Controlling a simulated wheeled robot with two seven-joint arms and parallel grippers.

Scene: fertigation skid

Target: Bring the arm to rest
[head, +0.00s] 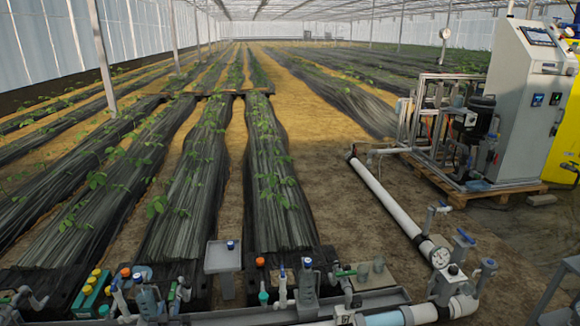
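The task names only the arm, and no arm stands out clearly in the head view. My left gripper cannot be told apart for sure from the small grey and dark fittings along the bottom edge. Its fingers and any object between them cannot be made out. My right gripper does not show.
A manifold with valves (307,286) runs along the bottom. A small grey tray stand (223,257) and a green box with yellow caps (92,293) stand there. A white pipe (388,200) leads to the skid cabinet (532,95) on a pallet. Planted rows lie beyond; bare soil is right of the pipe.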

